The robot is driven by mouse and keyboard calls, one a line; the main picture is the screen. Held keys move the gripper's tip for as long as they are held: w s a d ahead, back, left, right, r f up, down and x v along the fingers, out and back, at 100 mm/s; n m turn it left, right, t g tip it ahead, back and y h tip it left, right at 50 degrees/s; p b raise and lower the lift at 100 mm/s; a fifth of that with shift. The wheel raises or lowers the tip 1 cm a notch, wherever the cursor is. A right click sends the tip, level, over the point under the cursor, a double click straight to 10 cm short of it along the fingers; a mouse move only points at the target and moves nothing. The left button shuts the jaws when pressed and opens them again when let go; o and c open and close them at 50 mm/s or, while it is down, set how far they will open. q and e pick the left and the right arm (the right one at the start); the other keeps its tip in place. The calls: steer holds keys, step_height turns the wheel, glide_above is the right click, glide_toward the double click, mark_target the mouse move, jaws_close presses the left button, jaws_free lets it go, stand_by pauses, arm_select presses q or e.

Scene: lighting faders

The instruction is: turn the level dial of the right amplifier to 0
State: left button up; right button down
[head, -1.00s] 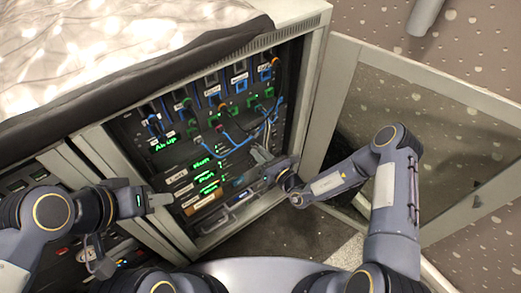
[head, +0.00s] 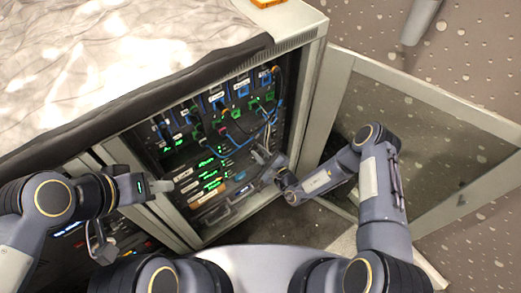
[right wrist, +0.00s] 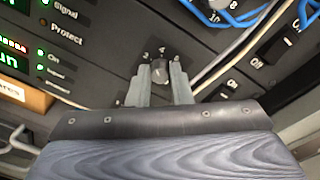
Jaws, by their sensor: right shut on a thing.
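The level dial (right wrist: 160,72) is a small dark round knob with printed numbers around it, seen in the right wrist view. "4" shows above it; most of the other numbers are hidden or too small to read. My right gripper (right wrist: 163,83) is shut on the dial, one finger on each side. In the head view my right gripper (head: 262,160) reaches the front of the amplifiers, low in the open rack, and the dial is too small to make out. My left gripper (head: 168,186) hangs in front of the rack's left side, apart from the dial; its opening is unclear.
The rack cabinet (head: 312,90) has blue cables (head: 240,136) looping across its front. An open glass door (head: 420,130) stands to the right of my right arm. In the right wrist view, pale cables (right wrist: 240,45) and a switch (right wrist: 262,55) lie right of the dial.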

steer(key=n+p, duration=0.1)
steer(key=n, duration=0.2)
steer(key=shift+p, duration=0.3)
steer(key=n+p, duration=0.1)
steer(key=n, duration=0.3)
steer(key=shift+s+a+n+h+p, duration=0.1)
steer(key=shift+n+h+p, duration=0.2)
steer(key=shift+h+p, duration=0.1)
steer(key=n+p, duration=0.1)
steer(key=n, duration=0.3)
steer(key=shift+f+t, duration=0.15)
steer(key=shift+t, duration=0.25)
steer(key=shift+f+n+p, duration=0.1)
steer(key=shift+n+p, duration=0.5)
steer(key=shift+n, duration=1.3)
steer(key=c, duration=1.3)
jaws_free()
